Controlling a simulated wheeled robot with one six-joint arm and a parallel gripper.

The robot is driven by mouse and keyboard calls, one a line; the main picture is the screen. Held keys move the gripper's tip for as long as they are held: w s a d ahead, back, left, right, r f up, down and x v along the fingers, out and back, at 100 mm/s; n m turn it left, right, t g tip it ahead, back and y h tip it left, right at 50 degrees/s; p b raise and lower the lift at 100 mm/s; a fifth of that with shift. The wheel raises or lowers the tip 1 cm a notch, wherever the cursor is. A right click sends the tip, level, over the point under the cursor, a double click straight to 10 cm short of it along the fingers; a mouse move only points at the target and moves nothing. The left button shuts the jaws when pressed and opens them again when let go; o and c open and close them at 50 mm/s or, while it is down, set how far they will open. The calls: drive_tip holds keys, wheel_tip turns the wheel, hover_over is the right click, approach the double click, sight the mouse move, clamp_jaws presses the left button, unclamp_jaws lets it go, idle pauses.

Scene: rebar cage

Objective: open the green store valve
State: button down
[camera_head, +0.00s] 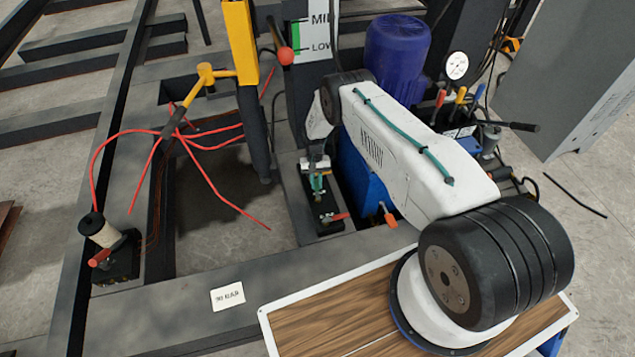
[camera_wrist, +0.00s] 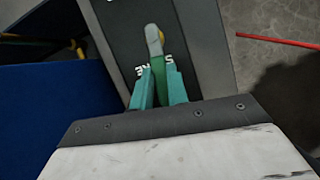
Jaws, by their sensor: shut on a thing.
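The green store valve handle (camera_wrist: 155,45) shows in the wrist view as a green lever with a pale worn tip, on a dark plate (camera_wrist: 130,30) with white lettering partly hidden by the fingers. My gripper (camera_wrist: 160,85) has its two teal fingers shut on the lever, one on each side. In the head view my gripper (camera_head: 317,182) points down at the dark valve plate (camera_head: 325,208), beside the blue box. The green lever is mostly hidden there by the fingers.
A red lever (camera_head: 335,218) sits at the plate's near end. A blue box (camera_head: 362,175) with an orange lever (camera_head: 389,215) stands just right.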

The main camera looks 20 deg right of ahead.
drive_tip(key=shift+w+a+n+h, duration=0.1)
drive_tip(key=shift+a+n+h, duration=0.25)
drive_tip(key=shift+n, duration=0.45)
drive_tip(key=c, duration=1.4)
unclamp_jaws()
drive_tip(key=shift+o, duration=0.2)
drive_tip(key=v, duration=0.7)
drive_tip(key=shift+r, duration=0.4)
drive_tip(key=shift+w+a, duration=0.1)
drive_tip(key=shift+w, duration=0.05)
